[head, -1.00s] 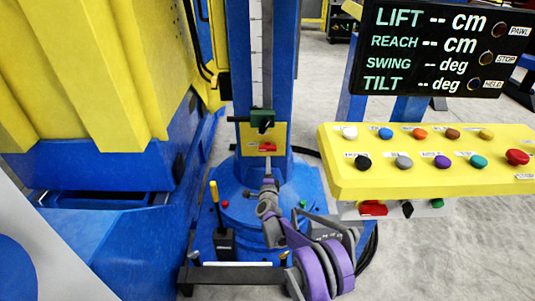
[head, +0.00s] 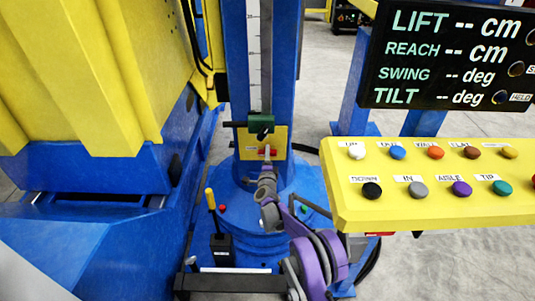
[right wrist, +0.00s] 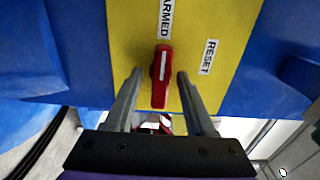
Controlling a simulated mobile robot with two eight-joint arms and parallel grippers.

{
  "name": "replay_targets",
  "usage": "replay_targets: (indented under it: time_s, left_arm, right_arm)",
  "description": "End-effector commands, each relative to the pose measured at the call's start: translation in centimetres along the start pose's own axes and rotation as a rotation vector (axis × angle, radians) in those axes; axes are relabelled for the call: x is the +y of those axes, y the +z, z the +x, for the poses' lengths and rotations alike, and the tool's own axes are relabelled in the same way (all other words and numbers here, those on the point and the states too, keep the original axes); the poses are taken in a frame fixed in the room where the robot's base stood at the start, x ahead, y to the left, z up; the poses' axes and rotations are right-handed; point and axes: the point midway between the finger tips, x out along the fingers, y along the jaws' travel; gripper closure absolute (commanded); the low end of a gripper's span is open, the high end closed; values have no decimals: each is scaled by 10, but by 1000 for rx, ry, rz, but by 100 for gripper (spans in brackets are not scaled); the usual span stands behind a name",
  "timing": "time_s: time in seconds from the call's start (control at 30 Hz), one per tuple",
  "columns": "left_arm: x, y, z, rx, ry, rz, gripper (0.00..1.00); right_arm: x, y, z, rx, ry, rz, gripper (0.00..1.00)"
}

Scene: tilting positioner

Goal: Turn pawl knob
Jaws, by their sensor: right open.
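The red pawl knob (right wrist: 162,77) with a white line sits on a yellow plate (right wrist: 215,28). The line points up to the ARMED label (right wrist: 165,18); the RESET label (right wrist: 209,57) is up to the right. In the head view the small red knob (head: 272,152) shows on the yellow plate (head: 281,135) low on the blue column, partly covered by my gripper. My right gripper (right wrist: 159,74) is open, with one finger on each side of the knob; gaps show beside it. It also shows in the head view (head: 267,152). My left gripper is not in view.
A green clamp-like block (head: 260,127) with a black bar sits just above the plate. A yellow-handled lever (head: 211,200) stands left of my arm. A yellow button console (head: 430,210) and black display (head: 440,55) are at right. A yellow and blue machine (head: 85,100) fills the left.

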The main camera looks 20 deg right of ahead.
Motion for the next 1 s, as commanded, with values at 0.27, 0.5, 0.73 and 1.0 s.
replay_targets:
  time_s: [0.27,0.5,0.73,1.0]
  left_arm:
    - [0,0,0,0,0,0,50]
    - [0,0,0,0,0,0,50]
    - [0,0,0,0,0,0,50]
    - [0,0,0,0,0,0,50]
  right_arm:
    - [0,0,0,0,0,0,70]
    - [0,0,0,0,0,0,100]
    - [0,0,0,0,0,4,100]
    - [0,0,0,0,0,83,100]
